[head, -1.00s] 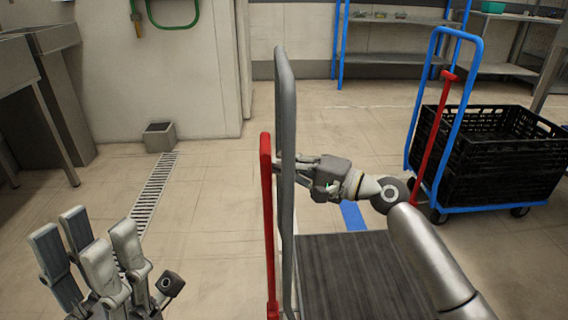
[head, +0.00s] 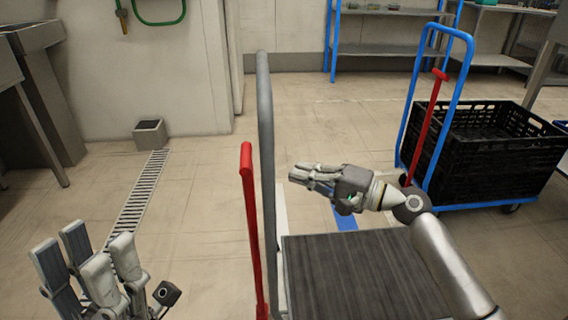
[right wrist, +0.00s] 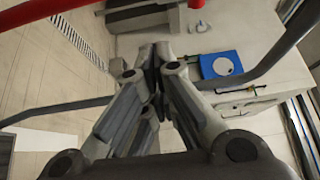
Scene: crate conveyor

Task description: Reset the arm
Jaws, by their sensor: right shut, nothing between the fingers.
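My right gripper (head: 298,173) is in the middle of the head view, its fingers pointing left. It is shut with nothing in it, apart from the grey cart handle (head: 265,150) and just to its right in the picture. In the right wrist view its fingertips (right wrist: 152,60) are together, with a grey bar behind them. My left gripper (head: 84,252) is at the lower left with its fingers pointing up. Its finger pairs stand apart and it is empty. The left arm behind it is mostly out of view.
The grey cart's dark deck (head: 360,275) is empty below my right arm. A red lever (head: 252,230) stands left of its handle. A blue cart (head: 465,75) with a black crate (head: 485,175) stands at right. Shelves (head: 390,50) are at the back.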

